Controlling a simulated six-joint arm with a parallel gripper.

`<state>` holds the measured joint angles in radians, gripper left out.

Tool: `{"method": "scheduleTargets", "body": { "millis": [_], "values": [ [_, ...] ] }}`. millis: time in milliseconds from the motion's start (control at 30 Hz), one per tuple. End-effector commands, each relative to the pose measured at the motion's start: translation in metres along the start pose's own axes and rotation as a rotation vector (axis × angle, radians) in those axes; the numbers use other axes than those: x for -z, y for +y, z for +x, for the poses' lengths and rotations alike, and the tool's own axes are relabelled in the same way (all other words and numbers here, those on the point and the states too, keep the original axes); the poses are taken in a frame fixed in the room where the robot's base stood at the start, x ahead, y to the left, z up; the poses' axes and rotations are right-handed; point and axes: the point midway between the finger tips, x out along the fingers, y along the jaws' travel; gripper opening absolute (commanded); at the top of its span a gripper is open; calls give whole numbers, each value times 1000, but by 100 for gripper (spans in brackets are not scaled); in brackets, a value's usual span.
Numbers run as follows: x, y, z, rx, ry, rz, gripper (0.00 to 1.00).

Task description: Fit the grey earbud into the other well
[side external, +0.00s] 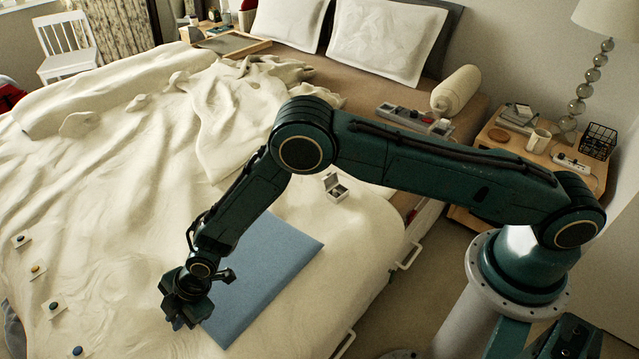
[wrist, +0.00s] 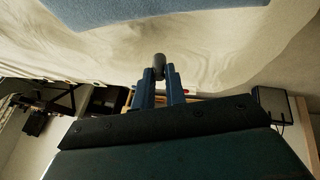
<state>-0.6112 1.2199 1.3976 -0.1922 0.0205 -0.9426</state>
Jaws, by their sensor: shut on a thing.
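My gripper (side external: 186,312) hangs low at the near-left edge of the blue mat on the bed. In the wrist view its two blue fingers (wrist: 160,76) are shut on the grey earbud (wrist: 159,66), a small rounded grey piece at their tips. The side view does not show the earbud clearly. A small white case (side external: 337,190) with its lid raised stands on the bed beyond the mat, well away from my gripper. Its wells are too small to make out here.
The blue mat (side external: 268,262) is flat and bare; it also shows in the wrist view (wrist: 150,12). Several small pale cards with coloured dots (side external: 38,271) lie at the left. Rumpled bedding (side external: 225,115) rises behind. A nightstand (side external: 535,160) stands at right.

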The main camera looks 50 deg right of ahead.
Motion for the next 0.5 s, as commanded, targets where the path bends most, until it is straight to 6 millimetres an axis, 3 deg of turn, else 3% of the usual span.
{"method": "scheduleTargets", "body": {
  "millis": [500],
  "values": [
    [45,32,-92,-2,2,-2,0]
  ]
}}
